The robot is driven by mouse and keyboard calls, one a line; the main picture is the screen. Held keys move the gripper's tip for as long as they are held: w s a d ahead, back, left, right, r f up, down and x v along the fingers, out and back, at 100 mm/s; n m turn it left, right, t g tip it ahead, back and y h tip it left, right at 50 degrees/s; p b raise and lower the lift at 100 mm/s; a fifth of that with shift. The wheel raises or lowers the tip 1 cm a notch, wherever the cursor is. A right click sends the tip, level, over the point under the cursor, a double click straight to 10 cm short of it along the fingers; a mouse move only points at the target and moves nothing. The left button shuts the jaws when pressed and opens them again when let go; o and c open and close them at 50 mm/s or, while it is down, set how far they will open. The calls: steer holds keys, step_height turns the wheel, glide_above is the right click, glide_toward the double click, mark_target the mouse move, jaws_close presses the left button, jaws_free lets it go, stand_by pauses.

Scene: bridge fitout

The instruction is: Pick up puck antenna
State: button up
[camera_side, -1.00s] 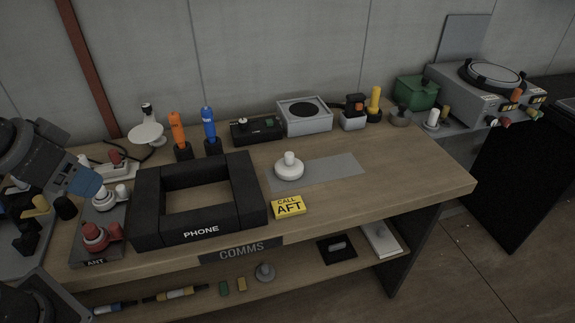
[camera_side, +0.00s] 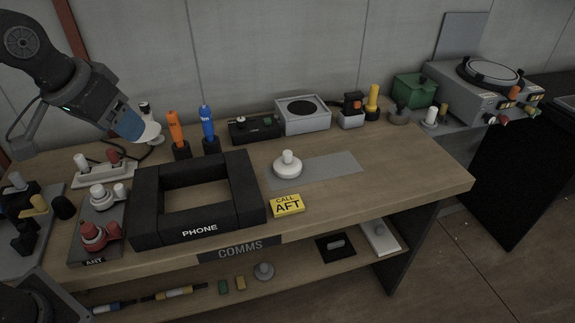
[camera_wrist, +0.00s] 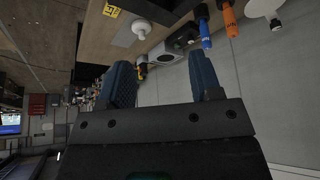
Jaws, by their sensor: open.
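The puck antenna looks to be the white round disc with a short knob (camera_side: 288,169), upright on a grey mat (camera_side: 335,168) right of the black PHONE frame. It also shows near the top of the wrist view (camera_wrist: 141,29). My gripper (camera_side: 131,126) is at the back left, above the bench and well to the left of the disc. Its blue fingers (camera_wrist: 164,80) stand apart with nothing between them in the wrist view.
The black PHONE frame (camera_side: 145,207) lies between my gripper and the disc. Orange (camera_side: 176,132) and blue (camera_side: 208,128) handhelds stand behind it. A white dish (camera_side: 153,133) is beside my fingers. A yellow CALL AFT block (camera_side: 287,205) lies near the front edge.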

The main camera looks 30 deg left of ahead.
steer(key=w+d, duration=0.3)
steer(key=w, duration=0.9)
steer(key=g, duration=0.1)
glide_above(288, 152)
steer(key=s, duration=0.2)
steer(key=shift+n, duration=0.4)
step_height(288, 152, down, 23)
steer(key=shift+s+d+r, duration=0.1)
steer(key=shift+d+r, duration=0.05)
steer(key=shift+r, duration=0.05)
steer(key=shift+a+x, duration=0.2)
steer(key=shift+x, duration=2.7)
steer(key=shift+s, duration=0.1)
jaws_close()
steer(key=shift+r, duration=0.1)
